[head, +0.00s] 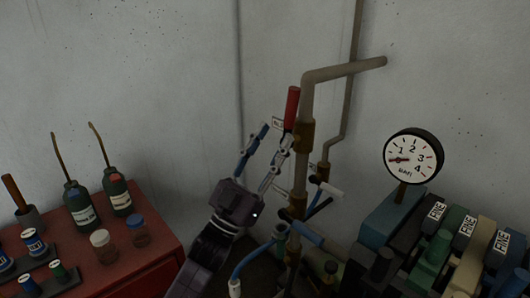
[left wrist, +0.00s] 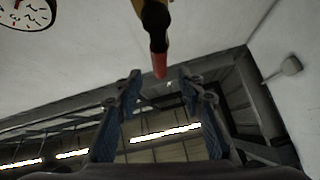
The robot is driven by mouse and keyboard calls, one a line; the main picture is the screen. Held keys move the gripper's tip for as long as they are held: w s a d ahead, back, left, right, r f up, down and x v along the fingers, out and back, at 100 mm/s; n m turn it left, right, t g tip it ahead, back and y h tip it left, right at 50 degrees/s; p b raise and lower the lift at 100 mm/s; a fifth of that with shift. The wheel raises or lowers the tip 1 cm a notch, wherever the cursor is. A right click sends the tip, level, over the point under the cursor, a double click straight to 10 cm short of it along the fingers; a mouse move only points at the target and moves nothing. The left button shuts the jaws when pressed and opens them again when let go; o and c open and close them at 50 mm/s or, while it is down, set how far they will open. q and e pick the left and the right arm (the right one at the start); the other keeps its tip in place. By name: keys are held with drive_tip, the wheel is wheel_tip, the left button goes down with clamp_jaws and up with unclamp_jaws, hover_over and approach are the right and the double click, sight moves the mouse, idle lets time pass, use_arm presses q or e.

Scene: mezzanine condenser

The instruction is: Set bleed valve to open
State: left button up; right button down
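A brown pipe stand (head: 306,100) carries several valve levers. A red lever handle (head: 291,107) points up near its top, with a small tag beside it too small to read. I cannot tell for sure which lever is the bleed valve. My left gripper (head: 275,140) is open just below and left of the red handle. In the left wrist view the red handle (left wrist: 160,66) shows beyond and between the spread fingertips of the left gripper (left wrist: 159,84), with no clear contact. My right gripper is not in view.
A round gauge (head: 413,157) stands at right above several labelled blocks (head: 456,240). A red cabinet (head: 150,265) with bottles (head: 118,195) and jars is at left.

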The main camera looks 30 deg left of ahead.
use_arm(q)
drive_tip(key=shift+v, duration=1.5)
